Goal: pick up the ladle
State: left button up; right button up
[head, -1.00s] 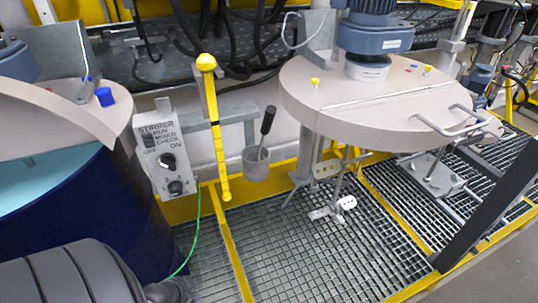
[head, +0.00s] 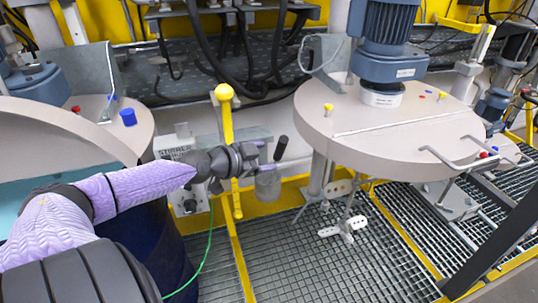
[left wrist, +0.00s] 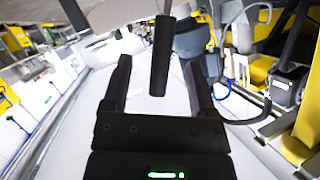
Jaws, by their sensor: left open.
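The ladle's black handle (head: 281,148) stands up, slightly tilted, from a grey cup (head: 268,184) beside the yellow post. I cannot tell whether the cup is the ladle's bowl or a holder. My left gripper (head: 268,158) reaches in from the left past the post, and its fingertips are close to the handle. In the left wrist view the open jaws (left wrist: 158,80) have the black handle (left wrist: 161,50) between their fingers, with gaps on both sides. How deep the handle sits between them is unclear. My right gripper is not in view.
The yellow post with a ball top (head: 225,100) stands right behind my left forearm. The stirrer control box (head: 172,146) is partly hidden by my arm. A round beige drum lid (head: 390,125) with a blue motor (head: 388,40) lies to the right. Grating (head: 300,265) covers the floor.

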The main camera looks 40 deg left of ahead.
aim_at(275, 153)
pick_arm(q)
jog(key=shift+b+x, duration=0.6)
jog(key=shift+x, duration=2.35)
jog(key=shift+a, duration=0.2)
grip_shut()
